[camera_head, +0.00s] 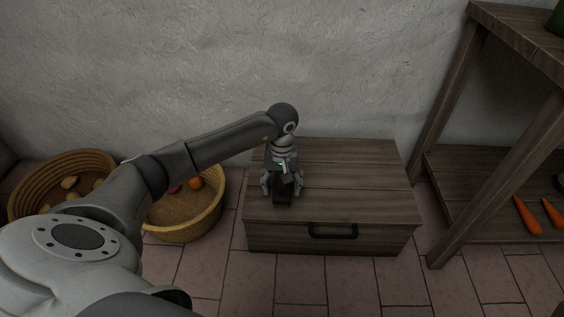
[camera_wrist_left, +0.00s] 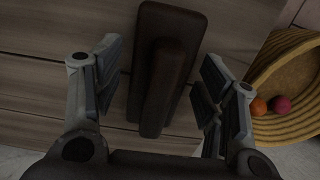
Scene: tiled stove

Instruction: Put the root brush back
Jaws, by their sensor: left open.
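The root brush (camera_wrist_left: 168,70) is a dark brown block with a raised narrower ridge along it; it shows between my fingers in the left wrist view. It lies on or just above the top of a grey-brown wooden chest (camera_head: 350,180). My left gripper (camera_head: 283,187) points down over the left part of the chest, with its fingers open. In the left wrist view the gripper (camera_wrist_left: 162,88) has one finger on each side of the brush, with gaps showing. In the head view the gripper mostly hides the brush. My right gripper is not in view.
A round wicker basket (camera_head: 208,222) with orange and red produce stands left of the chest, another basket (camera_head: 25,190) farther left. A wooden shelf (camera_head: 455,165) with carrots (camera_head: 527,215) on its lower board stands at the right. The chest's right top is clear.

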